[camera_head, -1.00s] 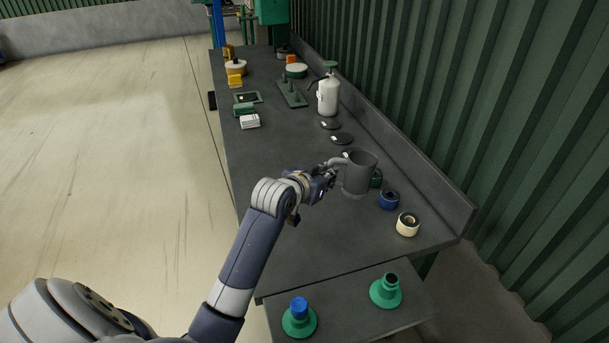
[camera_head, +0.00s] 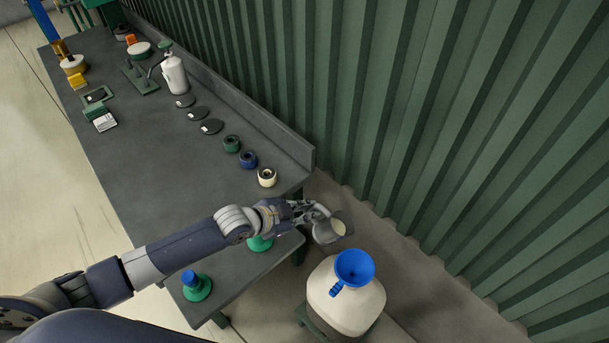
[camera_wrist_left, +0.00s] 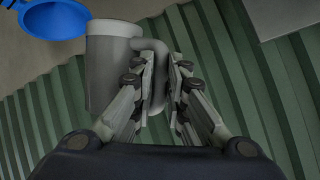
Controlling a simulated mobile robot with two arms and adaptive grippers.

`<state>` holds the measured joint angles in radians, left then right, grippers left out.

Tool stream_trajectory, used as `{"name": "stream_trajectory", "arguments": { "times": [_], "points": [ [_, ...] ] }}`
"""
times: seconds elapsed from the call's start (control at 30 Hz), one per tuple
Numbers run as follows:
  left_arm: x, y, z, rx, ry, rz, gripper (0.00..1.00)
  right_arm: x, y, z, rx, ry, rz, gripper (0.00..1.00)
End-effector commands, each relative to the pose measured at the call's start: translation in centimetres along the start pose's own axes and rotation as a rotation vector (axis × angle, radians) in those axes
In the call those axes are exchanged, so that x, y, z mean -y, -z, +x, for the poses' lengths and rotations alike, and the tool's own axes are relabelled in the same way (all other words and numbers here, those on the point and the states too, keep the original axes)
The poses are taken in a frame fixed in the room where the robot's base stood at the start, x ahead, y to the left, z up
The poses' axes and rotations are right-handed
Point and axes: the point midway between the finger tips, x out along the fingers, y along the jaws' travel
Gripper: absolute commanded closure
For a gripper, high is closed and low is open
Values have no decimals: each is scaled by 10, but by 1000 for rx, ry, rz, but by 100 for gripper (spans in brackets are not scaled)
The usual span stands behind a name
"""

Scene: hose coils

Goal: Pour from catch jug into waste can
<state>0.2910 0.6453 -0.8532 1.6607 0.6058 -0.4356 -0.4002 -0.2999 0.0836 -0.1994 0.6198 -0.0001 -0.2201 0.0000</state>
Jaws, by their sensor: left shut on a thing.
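The grey catch jug (camera_head: 329,229) is held off the end of the bench, above and a little behind the waste can. It is tilted, and pale contents show in its mouth. My left gripper (camera_head: 306,212) is shut on the jug's handle; the left wrist view also shows the jug (camera_wrist_left: 108,68) and the fingers (camera_wrist_left: 160,85) around its handle. The waste can (camera_head: 338,300) is a cream container with a blue funnel (camera_head: 354,267) in its top. The funnel also shows in the left wrist view (camera_wrist_left: 55,18), beside the jug. My right gripper is not in view.
The dark bench (camera_head: 170,190) holds tape rolls (camera_head: 248,159), black discs (camera_head: 198,113) and a white spray bottle (camera_head: 173,74). A lower shelf (camera_head: 232,284) carries green stands, one with a blue top (camera_head: 191,284). A green corrugated wall (camera_head: 430,130) runs close along the right.

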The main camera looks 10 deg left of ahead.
Motion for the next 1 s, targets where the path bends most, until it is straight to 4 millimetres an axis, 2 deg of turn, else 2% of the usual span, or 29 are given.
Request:
{"name": "stream_trajectory", "arguments": {
  "times": [0.03,0.17,0.63,0.7,1.0],
  "points": [
    [-3,-2,-4,-1,-5,13,100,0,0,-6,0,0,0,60],
    [-10,-11,-3,-2,-10,29,100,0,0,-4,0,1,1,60],
    [-26,-41,22,-4,-10,28,100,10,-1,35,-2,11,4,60],
    [-23,-27,14,9,-1,53,100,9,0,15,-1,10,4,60],
    [-22,-11,6,83,44,157,100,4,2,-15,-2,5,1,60]
  ]
}}
